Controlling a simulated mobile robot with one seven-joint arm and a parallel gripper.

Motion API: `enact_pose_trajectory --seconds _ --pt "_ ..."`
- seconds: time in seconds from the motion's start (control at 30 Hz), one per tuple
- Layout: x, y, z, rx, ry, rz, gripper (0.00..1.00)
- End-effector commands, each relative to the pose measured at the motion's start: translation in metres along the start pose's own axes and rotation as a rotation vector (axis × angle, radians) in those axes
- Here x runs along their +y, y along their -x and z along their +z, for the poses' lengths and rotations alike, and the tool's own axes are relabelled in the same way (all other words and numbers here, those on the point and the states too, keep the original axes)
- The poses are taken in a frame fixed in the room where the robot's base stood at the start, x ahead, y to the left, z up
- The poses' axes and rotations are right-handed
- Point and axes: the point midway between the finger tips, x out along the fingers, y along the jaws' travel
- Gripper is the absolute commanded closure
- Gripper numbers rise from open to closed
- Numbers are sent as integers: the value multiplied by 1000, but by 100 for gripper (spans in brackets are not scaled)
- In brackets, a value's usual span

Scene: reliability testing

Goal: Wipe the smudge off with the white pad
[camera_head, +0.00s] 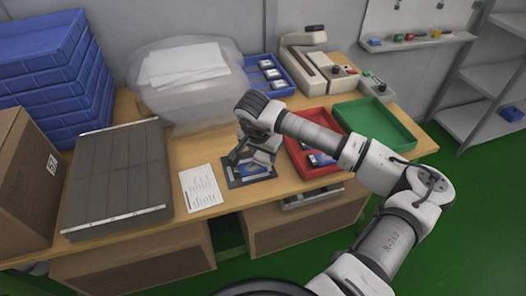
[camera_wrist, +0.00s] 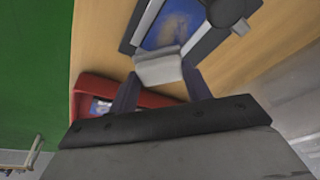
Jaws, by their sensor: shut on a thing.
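My gripper (camera_head: 250,155) is over the dark-framed blue panel (camera_head: 237,182) at the front middle of the table. In the wrist view, its two dark fingers are shut on the white pad (camera_wrist: 158,68). The pad lies at the near edge of the blue panel (camera_wrist: 150,39); I cannot tell whether it touches the surface. A pale, cloudy smudge (camera_wrist: 179,24) shows on the blue face beyond the pad. In the head view, my gripper hides much of the panel, and the smudge cannot be made out.
A red tray (camera_head: 318,173) with items stands right of the panel, a green tray (camera_head: 375,122) beyond it. A printed sheet (camera_head: 200,188) lies to the left, beside a grey slatted case (camera_head: 115,175). Behind are a plastic-covered bin (camera_head: 195,105) and a blue tray (camera_head: 283,91).

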Motion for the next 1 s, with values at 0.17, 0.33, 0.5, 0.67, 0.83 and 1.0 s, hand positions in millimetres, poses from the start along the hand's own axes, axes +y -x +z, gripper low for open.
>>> enact_pose_trajectory --seconds 0.17,0.33,0.5,0.67,0.83,1.0 --pt "0 -2 0 1 0 0 70" --pt "0 -5 1 1 0 0 70" --pt "0 -8 2 1 0 0 70" --pt "0 -10 3 1 0 0 70" --pt "0 -13 4 0 0 0 70" --pt "0 -16 4 0 0 0 70"
